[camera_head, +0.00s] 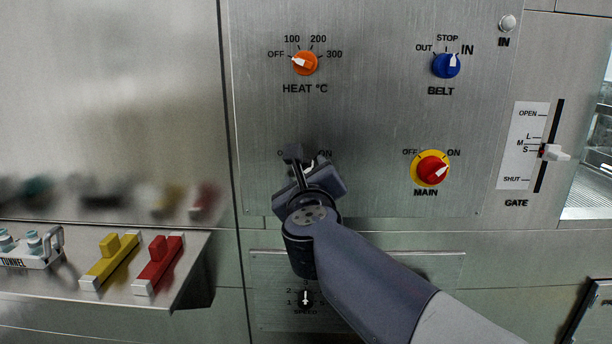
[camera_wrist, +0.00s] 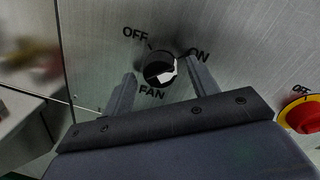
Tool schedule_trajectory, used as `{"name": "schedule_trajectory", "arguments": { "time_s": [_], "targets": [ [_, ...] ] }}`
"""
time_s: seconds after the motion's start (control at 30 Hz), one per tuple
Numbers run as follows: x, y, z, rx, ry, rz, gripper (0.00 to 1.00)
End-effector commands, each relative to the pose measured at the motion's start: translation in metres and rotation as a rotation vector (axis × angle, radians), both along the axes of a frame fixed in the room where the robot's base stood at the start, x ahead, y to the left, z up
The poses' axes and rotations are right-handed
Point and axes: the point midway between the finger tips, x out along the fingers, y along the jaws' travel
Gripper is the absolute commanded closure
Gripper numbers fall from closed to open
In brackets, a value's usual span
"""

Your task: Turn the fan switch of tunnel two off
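The fan switch (camera_wrist: 152,66) is a round black knob with a white pointer, between the labels OFF and ON in the wrist view. Its white part shows on the right side of the knob, towards ON, but its exact setting is hard to read. My gripper (camera_wrist: 162,68) is open, with one finger to the left of the knob and one to the right. No finger is seen closed on it. In the head view my gripper (camera_head: 309,164) covers most of the switch, and only part of the ON label shows.
The same panel holds an orange heat knob (camera_head: 305,63), a blue belt knob (camera_head: 446,66) and a red main switch (camera_head: 432,169) on yellow. A gate slider (camera_head: 555,152) is at right. A speed knob (camera_head: 305,298) is below my arm. Yellow (camera_head: 110,259) and red (camera_head: 160,263) handles stand on the left ledge.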

Motion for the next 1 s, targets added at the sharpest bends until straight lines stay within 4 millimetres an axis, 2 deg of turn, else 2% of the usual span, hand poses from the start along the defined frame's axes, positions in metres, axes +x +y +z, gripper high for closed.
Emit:
{"name": "schedule_trajectory", "arguments": {
  "time_s": [0.07, 0.53, 0.77, 1.0],
  "targets": [
    [-0.0002, 0.0, 0.0, 0.0, 0.0, 0.0, 0.5],
    [-0.0003, 0.0001, -0.0002, 0.0, 0.0, 0.0, 0.88],
    [-0.0003, 0.0001, 0.001, -0.022, 0.002, 0.001, 0.88],
    [-0.0004, 0.0002, 0.0034, -0.134, 0.007, 0.001, 0.88]
  ]
}}
